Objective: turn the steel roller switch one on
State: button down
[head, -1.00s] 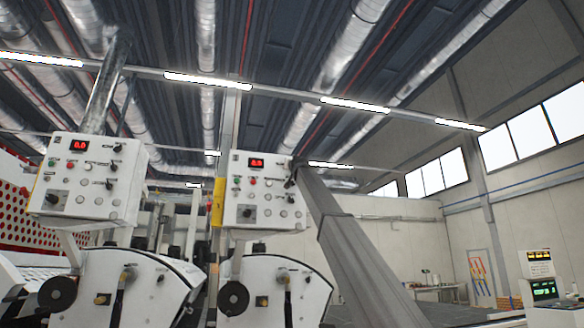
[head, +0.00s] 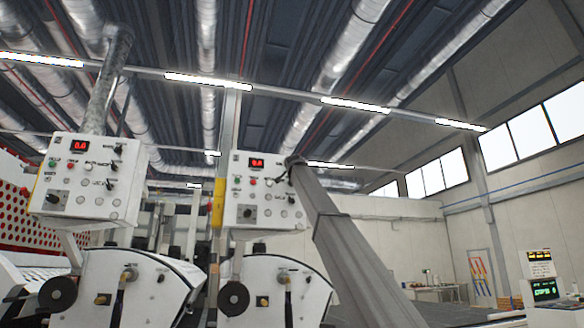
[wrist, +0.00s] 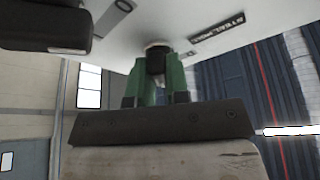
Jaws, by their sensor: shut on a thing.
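The right white control panel (head: 262,190) stands in the middle of the head view, with a red display, buttons and knobs. My gripper (wrist: 158,70) is at the panel face in the wrist view. Its two green fingers are shut around a small dark switch knob (wrist: 156,60) on a pale round base. A dark label (wrist: 217,32) with upside-down white lettering sits beside the knob and is hard to read. In the head view my arm reaches to the panel's upper right and the fingertips are too small to make out. The switch's exact position is unclear.
A large black knob (wrist: 45,25) juts from the panel near my gripper. A similar white panel (head: 85,180) stands to the left, above white machine housings (head: 130,290). A console (head: 541,280) is far right.

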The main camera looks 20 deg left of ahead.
jog(key=c, duration=1.1)
grip_release()
jog(key=v, duration=1)
jog(key=shift+s+f, duration=0.25)
jog(key=shift+s, duration=0.1)
jog(key=shift+d, duration=0.1)
